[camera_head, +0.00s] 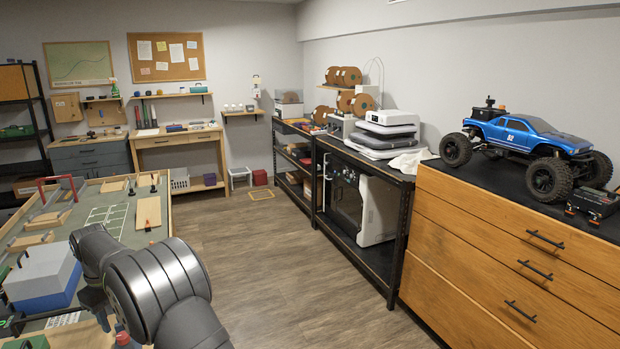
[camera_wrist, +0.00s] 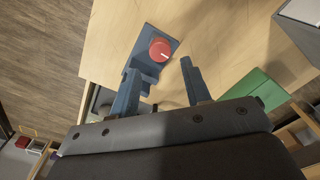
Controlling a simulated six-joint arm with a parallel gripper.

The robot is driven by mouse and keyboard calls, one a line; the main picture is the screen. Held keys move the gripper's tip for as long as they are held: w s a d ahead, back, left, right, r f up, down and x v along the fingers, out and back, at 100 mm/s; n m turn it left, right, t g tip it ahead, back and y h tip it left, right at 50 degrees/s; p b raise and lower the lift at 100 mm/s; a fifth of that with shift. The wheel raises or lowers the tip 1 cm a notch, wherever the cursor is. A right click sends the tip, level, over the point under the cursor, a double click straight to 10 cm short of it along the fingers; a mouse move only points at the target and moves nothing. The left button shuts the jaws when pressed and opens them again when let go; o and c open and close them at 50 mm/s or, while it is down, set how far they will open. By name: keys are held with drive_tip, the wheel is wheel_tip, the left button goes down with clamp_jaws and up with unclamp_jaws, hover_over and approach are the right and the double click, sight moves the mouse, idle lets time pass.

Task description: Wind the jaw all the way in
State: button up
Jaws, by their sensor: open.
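A red round knob (camera_wrist: 159,50) with a white line on its face sits on a slate-blue fixture (camera_wrist: 147,38) near the edge of a light wooden top. My gripper (camera_wrist: 160,68) is open, its two dark blue-grey fingers apart, with the knob showing beyond the gap between the tips. Nothing shows between the fingers. I cannot tell from this angle whether they touch the fixture. The left finger overlaps the fixture's lower end in the picture, and I cannot make out its jaw.
A green box (camera_wrist: 257,88) lies right of my gripper, and a grey box corner (camera_wrist: 300,22) shows at upper right. In the head view a blue-and-white box (camera_head: 42,280) stands on the left bench. A blue RC truck (camera_head: 528,137) stands on the right cabinet. The floor between is clear.

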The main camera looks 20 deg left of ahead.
sight(122, 335)
drive_tip(key=shift+f, duration=0.5)
drive_tip(key=shift+f, duration=0.1)
drive_tip(key=shift+f, duration=2.05)
drive_tip(key=c, duration=0.8)
drive_tip(key=shift+m, duration=1.5)
